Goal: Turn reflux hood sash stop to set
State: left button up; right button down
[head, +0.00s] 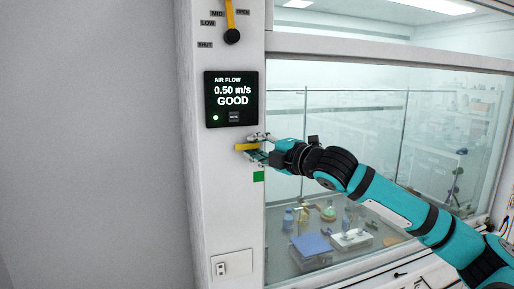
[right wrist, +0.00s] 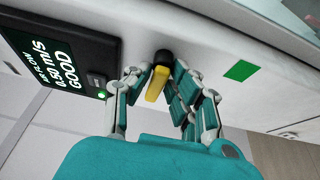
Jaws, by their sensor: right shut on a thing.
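The sash stop is a small yellow lever (head: 245,147) on the white hood post, below the air flow display. It lies about level in the head view, with its free end to the left. In the right wrist view the yellow lever (right wrist: 156,84) hangs from a black pivot between my fingers. My right gripper (head: 259,147) is shut on the lever, with a finger on each side of it in the right wrist view (right wrist: 160,84). A green square mark (head: 258,176) sits on the post below the lever. My left gripper is not in view.
The air flow display (head: 231,98) reads 0.50 m/s GOOD. Another yellow lever with a black knob (head: 232,36) is above it, among labels SHUT, LOW, MID and OPEN. The glass sash (head: 340,130) is right of the post. A socket (head: 220,268) is low on the post.

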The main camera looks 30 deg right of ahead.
jog(key=c, duration=1.3)
grip_release()
jog(key=shift+r, duration=0.1)
jog(key=s, duration=0.4)
jog(key=s+d, duration=0.1)
jog(key=s, duration=0.3)
jog(key=s+d, duration=0.1)
jog(key=s, duration=0.3)
jog(key=shift+w+a, duration=0.1)
jog(key=shift+w, duration=0.05)
